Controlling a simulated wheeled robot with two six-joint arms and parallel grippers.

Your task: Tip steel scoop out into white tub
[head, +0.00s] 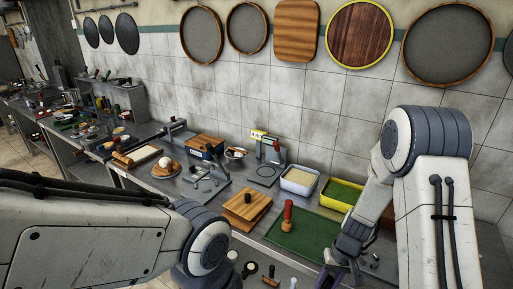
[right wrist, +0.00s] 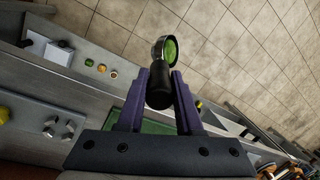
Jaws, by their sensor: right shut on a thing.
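The steel scoop (right wrist: 159,50) shows in the right wrist view with green stuff in its round bowl. My right gripper (right wrist: 160,88) is shut on the scoop's black handle (right wrist: 160,86), between its purple fingers. In the head view my right gripper (head: 338,277) is low at the bottom edge, in front of the green mat; I cannot make out the scoop there. The white tub (head: 297,189) stands by the wall, further back and left of this gripper, with pale stuff inside. My left arm fills the lower left, and its gripper is not in view.
A yellow tub (head: 334,204) with green contents stands right of the white tub. A red-handled tool (head: 287,212) stands on the green mat (head: 299,236). Wooden boards (head: 246,207) lie left of the mat. Small items lie along the front.

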